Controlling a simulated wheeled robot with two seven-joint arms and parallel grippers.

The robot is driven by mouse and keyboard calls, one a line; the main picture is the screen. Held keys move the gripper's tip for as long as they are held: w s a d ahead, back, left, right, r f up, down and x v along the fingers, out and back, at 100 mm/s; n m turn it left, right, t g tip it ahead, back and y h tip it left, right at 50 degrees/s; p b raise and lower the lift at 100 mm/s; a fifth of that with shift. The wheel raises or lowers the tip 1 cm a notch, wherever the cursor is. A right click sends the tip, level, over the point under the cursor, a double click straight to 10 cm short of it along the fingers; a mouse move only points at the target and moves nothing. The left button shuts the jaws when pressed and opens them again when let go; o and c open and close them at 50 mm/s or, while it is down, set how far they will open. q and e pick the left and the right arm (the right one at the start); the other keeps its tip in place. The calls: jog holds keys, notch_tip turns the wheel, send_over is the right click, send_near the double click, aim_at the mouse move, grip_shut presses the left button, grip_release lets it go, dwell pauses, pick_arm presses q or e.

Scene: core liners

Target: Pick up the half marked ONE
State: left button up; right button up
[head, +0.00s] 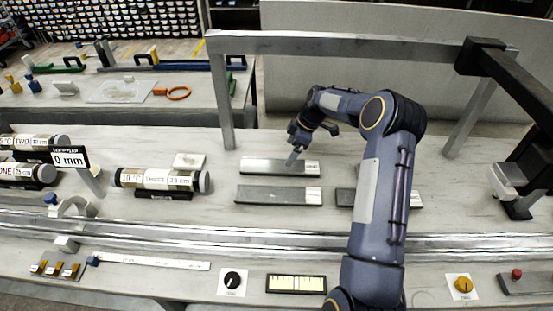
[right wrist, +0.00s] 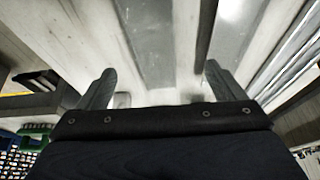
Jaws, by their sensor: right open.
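Two long grey halves lie side by side in the middle of the table, a far one (head: 262,166) and a near one (head: 265,195). A third grey half (head: 345,198) lies to their right, partly hidden by my right arm. White labels sit at the right ends of the first two, too small to read. My right gripper (head: 292,158) is over the far half, fingers pointing down. In the right wrist view its jaws (right wrist: 158,75) are open and empty, with one grey half (right wrist: 150,40) between them and another (right wrist: 222,30) beside it. My left gripper is out of view.
Capped core tubes marked ONE (head: 25,172), TWO (head: 30,143) and THREE (head: 165,179) lie at the left. A grey metal frame (head: 340,42) spans above the back. A metal rail (head: 250,237) crosses in front. A black knob (head: 232,281) and scale (head: 296,284) are nearer.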

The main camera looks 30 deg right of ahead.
aim_at(280, 166)
jog(key=f, duration=0.1)
jog(key=w+f, duration=0.1)
jog(key=f, duration=0.1)
jog(key=shift+f+b, duration=0.15)
jog(key=shift+b, duration=0.2)
jog(key=x, duration=0.5)
jog(key=shift+w+f, duration=0.2)
jog(key=shift+f, duration=0.2)
jog(key=shift+c, duration=0.4)
jog(key=c, duration=1.4)
jog(key=shift+r, duration=0.15)
jog(key=shift+c, duration=0.6)
jog(key=shift+r, duration=0.1)
